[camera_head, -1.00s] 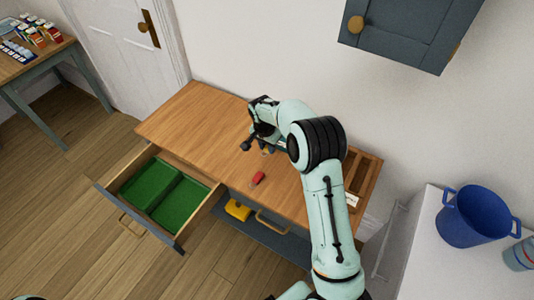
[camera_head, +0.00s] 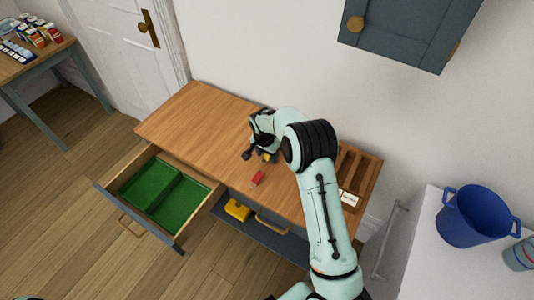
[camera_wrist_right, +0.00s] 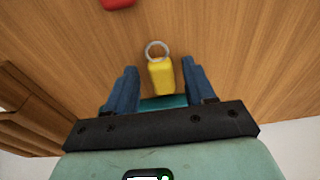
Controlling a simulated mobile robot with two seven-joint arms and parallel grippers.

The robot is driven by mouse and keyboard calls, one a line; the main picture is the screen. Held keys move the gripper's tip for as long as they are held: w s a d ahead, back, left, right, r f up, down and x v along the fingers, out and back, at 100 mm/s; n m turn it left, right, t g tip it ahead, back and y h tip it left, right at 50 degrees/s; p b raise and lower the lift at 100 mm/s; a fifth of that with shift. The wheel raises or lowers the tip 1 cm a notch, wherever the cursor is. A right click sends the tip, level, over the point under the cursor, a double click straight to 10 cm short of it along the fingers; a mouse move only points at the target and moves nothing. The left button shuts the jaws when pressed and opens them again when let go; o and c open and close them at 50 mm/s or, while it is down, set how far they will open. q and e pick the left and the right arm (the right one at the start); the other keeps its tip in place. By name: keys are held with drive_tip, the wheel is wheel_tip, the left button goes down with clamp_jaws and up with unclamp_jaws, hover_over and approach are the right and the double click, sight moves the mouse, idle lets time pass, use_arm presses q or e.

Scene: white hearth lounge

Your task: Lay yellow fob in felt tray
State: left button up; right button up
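The yellow fob (camera_wrist_right: 160,76) has a metal ring at one end and lies on the wooden tabletop. In the right wrist view it sits between the two blue fingers of my right gripper (camera_wrist_right: 160,85), with a gap on each side. The right gripper is open. In the head view the right gripper (camera_head: 263,155) is low over the table, and a bit of the yellow fob (camera_head: 267,157) shows beside it. The green felt tray (camera_head: 152,184) is in the pulled-out drawer, divided in two, with nothing visible in it. My left gripper is not in view.
A red fob (camera_head: 258,177) lies on the table near the gripper. A slotted wooden rack (camera_head: 361,167) with a white label is at the table's right end. A yellow object (camera_head: 237,210) is on the lower shelf. The table's left half (camera_head: 190,120) is clear.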

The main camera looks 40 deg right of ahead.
wheel_tip(320, 180, up, 11)
drive_tip(key=a, duration=0.1)
drive_tip(key=shift+s+a, duration=0.25)
drive_tip(key=shift+s, duration=0.05)
drive_tip(key=shift+o, duration=0.5)
drive_tip(key=shift+r, duration=0.4)
drive_tip(key=y, duration=0.2)
hover_over(265, 160)
drive_tip(key=d, duration=0.2)
drive_tip(key=shift+g, duration=0.4)
drive_tip(key=f, duration=0.4)
drive_tip(key=w+f, duration=0.1)
drive_tip(key=f, duration=0.1)
drive_tip(key=shift+f+b, duration=0.1)
drive_tip(key=shift+b, duration=0.25)
drive_tip(key=shift+d+f, duration=0.15)
drive_tip(key=shift+f, duration=2.7)
clamp_jaws()
